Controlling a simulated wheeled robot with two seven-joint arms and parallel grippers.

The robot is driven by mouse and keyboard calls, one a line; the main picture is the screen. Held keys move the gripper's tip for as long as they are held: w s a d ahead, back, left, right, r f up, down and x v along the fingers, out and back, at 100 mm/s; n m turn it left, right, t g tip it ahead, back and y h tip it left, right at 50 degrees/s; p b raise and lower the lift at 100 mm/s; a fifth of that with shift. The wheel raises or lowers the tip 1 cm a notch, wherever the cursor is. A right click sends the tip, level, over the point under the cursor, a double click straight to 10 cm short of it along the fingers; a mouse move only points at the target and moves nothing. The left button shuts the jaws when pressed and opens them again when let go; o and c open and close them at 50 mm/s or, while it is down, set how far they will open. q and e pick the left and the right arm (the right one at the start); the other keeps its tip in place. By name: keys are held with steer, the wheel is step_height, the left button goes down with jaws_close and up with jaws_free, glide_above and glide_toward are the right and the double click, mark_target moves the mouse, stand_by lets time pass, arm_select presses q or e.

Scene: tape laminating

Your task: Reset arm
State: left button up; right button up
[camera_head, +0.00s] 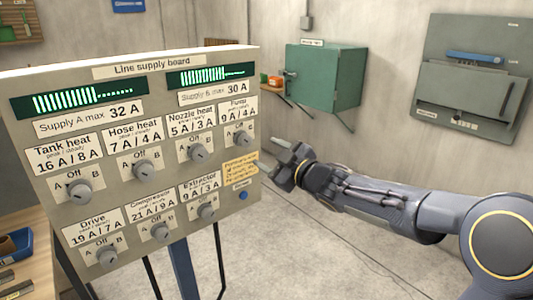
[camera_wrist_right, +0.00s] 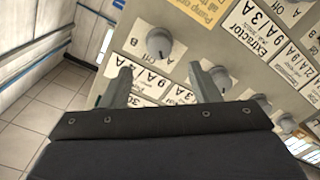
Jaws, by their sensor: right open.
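The line supply board (camera_head: 130,160) stands at the left in the head view, with several grey knobs under labels. Its two lit bar displays (camera_head: 83,99) are at the top, above "Supply A max 32 A" and "Supply B max 30 A". A blue button (camera_head: 243,195) sits at the lower right, under a yellow note (camera_head: 241,168). The knob settings are too small to read surely. My right gripper (camera_head: 273,159) is open and empty, just right of the board. In the right wrist view its fingers (camera_wrist_right: 160,86) point at the board's face, near a knob (camera_wrist_right: 159,42). My left gripper is out of view.
A green cabinet (camera_head: 325,78) hangs on the back wall, beside a small shelf (camera_head: 271,88) with coloured items. A grey wall unit (camera_head: 470,85) is at the right. A wooden bench (camera_head: 30,268) with a blue tray (camera_head: 15,247) is at the lower left. The floor between is clear.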

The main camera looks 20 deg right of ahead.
steer(key=s+d+f+m+g+h, duration=0.2)
steer(key=s+d+m+h, duration=0.15)
steer(key=s, duration=0.35)
steer(key=s+d+f+m+g+h, duration=0.1)
steer(key=s+d+f+m+h, duration=0.2)
steer(key=s+m, duration=0.3)
steer(key=s+a+f+m+g+y, duration=0.1)
steer(key=s+a+f+g, duration=0.1)
steer(key=s, duration=0.5)
steer(key=s+a+f+m+g+y, duration=0.1)
steer(key=s+a+f+g, duration=0.2)
steer(key=s, duration=0.5)
steer(key=s+a+f+m+g+y+p, duration=0.1)
steer(key=s+a+f+g+y, duration=0.1)
steer(key=s+a+f, duration=0.2)
steer(key=s+f, duration=0.2)
steer(key=s, duration=0.2)
steer(key=shift+s+f+g, duration=0.25)
steer(key=shift+f+g, duration=0.05)
steer(key=shift+g, duration=0.1)
steer(key=shift+m, duration=0.25)
